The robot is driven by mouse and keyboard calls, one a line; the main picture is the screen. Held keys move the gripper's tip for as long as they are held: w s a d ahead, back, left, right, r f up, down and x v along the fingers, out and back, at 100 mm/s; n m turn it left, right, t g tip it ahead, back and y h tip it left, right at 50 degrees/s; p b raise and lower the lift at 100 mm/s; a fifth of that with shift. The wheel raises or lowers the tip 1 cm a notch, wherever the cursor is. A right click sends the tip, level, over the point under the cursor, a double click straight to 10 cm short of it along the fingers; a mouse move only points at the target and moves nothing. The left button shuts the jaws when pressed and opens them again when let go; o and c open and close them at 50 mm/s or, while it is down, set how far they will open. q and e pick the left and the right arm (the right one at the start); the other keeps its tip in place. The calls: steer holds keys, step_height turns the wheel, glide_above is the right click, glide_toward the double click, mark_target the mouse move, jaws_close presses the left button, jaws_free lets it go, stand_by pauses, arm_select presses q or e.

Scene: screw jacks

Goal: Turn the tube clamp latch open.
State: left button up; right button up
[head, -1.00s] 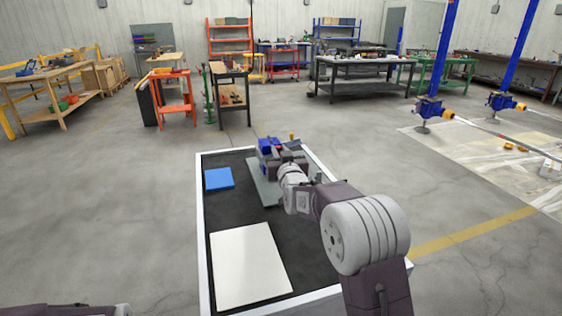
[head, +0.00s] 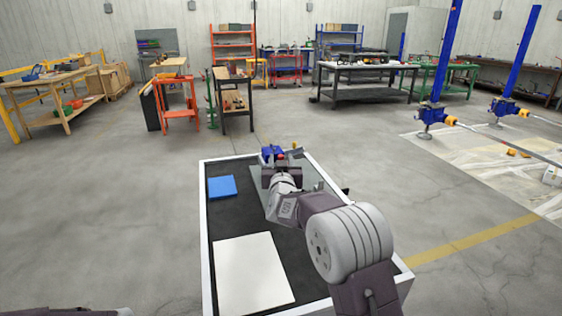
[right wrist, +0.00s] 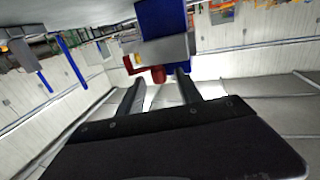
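The tube clamp (head: 272,152) is a blue and grey device at the far end of the black-topped table, partly hidden by my right arm. In the right wrist view its blue and grey body (right wrist: 163,48) hangs at the top centre of the tilted picture. A small red part (right wrist: 158,75), perhaps the latch, shows at its lower edge. My right gripper (right wrist: 160,80) is open, its two fingers apart with the red part between or just beyond their tips. I cannot tell if they touch it. In the head view the right gripper (head: 280,174) is at the clamp. My left gripper is out of view.
The table has a white rim (head: 207,250). A blue block (head: 222,187) and a white panel (head: 252,274) lie on its left side. A grey base plate (head: 302,178) lies under the clamp area. Workbenches and shelves stand far behind.

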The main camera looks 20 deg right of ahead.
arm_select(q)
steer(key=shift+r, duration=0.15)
arm_select(e)
steer(key=v, duration=0.9)
